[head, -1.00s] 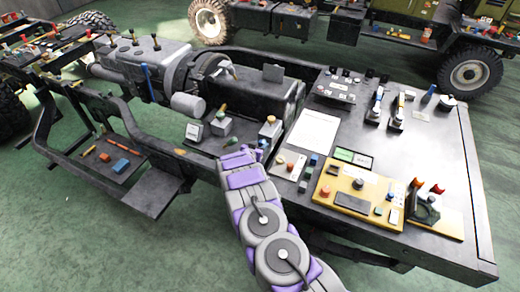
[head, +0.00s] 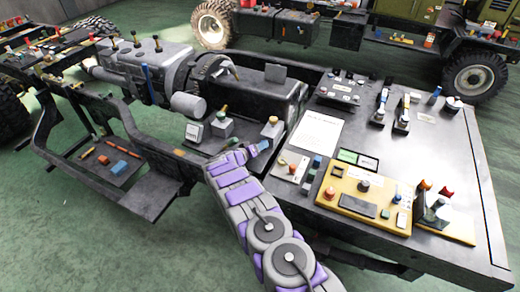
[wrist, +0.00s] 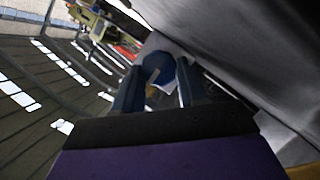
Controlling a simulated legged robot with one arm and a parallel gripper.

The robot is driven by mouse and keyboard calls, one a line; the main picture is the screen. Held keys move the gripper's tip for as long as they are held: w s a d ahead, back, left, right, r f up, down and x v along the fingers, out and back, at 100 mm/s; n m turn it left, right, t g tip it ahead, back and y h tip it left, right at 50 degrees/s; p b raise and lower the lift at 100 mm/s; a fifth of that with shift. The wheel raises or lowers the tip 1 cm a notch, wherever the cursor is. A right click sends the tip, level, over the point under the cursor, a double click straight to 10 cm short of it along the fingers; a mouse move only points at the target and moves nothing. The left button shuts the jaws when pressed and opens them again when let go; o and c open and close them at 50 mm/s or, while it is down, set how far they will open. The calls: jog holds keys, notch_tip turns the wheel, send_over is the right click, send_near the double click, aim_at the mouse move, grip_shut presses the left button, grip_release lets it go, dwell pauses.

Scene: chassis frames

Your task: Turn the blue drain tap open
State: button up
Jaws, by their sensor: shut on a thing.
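The blue drain tap (wrist: 158,67) shows in the wrist view as a round blue part against a pale grey piece. It sits between the two dark fingers of my gripper (wrist: 160,82), which is shut on it. In the head view my gripper (head: 264,145) is at the side of the chassis, just below a grey box with a yellow-brown knob (head: 270,128). In that view the tap cannot be told apart from the fingers. How far the tap is turned cannot be told.
A grey box with a green-yellow knob (head: 223,125) and a white labelled block (head: 194,132) stand left of my gripper. A dark panel table (head: 440,160) with a yellow control box (head: 345,200) lies to the right. Open green floor (head: 120,240) lies at the lower left.

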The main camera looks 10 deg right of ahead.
jog(key=shift+w+a+r, duration=0.15)
jog(key=shift+a, duration=0.1)
jog(key=o, duration=0.6)
jog(key=shift+o, duration=0.9)
jog(key=p+v, duration=0.4)
jog(key=v, duration=1.3)
jog(key=shift+a, duration=0.3)
